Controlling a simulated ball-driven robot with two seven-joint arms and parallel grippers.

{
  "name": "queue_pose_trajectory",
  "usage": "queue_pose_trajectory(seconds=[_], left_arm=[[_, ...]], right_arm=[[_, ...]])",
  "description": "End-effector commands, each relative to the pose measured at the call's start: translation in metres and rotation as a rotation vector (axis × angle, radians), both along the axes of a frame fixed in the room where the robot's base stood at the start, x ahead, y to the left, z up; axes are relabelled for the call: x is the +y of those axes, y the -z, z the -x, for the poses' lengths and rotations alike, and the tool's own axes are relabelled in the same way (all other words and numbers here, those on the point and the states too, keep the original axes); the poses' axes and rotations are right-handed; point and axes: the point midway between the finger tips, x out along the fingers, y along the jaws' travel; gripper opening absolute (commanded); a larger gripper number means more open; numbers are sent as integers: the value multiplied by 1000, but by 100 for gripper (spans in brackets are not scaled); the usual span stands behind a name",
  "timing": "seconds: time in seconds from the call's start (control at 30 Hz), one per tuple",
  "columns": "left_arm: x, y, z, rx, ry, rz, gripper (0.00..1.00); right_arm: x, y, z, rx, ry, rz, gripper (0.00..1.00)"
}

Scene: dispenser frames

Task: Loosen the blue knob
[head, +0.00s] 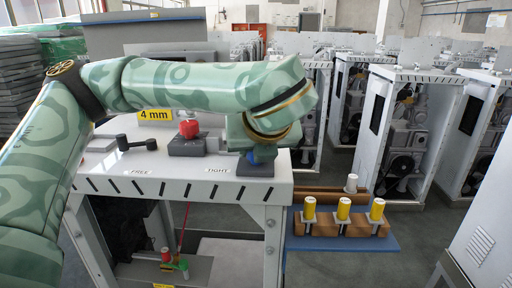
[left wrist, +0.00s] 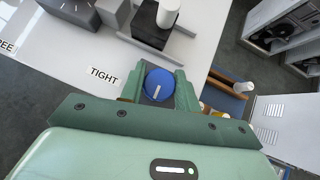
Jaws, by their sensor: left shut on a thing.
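The blue knob (left wrist: 159,82) sits between the two green fingers of my left gripper (left wrist: 160,90) in the left wrist view. The fingers are shut on it from both sides. Its white line runs toward the lower edge of that picture. In the head view the knob (head: 263,155) shows only in part, on a dark base (head: 255,168) at the right end of the white machine top. My left gripper (head: 258,150) comes down on it from above and hides most of it. My right gripper is not in view.
A red knob (head: 189,129) and a black lever (head: 144,142) share the white top (head: 130,180). Labels read FREE (head: 141,171) and TIGHT (head: 218,170). A wooden rack (head: 325,224) with yellow-topped pieces stands at right. White cabinets (head: 405,135) stand behind.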

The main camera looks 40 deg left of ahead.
Motion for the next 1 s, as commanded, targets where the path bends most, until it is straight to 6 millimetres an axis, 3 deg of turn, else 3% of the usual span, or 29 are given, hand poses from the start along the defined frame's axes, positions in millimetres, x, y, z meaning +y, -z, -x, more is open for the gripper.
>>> queue_pose_trajectory(seconds=[0.2,0.23,0.3,0.67,1.0], left_arm=[[0,1,0,4,-2,1,9],[0,1,0,4,-2,1,35],[0,1,0,3,-1,1,54],[-3,-4,2,-1,2,0,54],[-41,-61,40,-6,4,-2,54]], right_arm=[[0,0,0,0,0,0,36],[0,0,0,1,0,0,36],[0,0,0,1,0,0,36],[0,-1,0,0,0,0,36],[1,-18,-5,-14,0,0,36]])
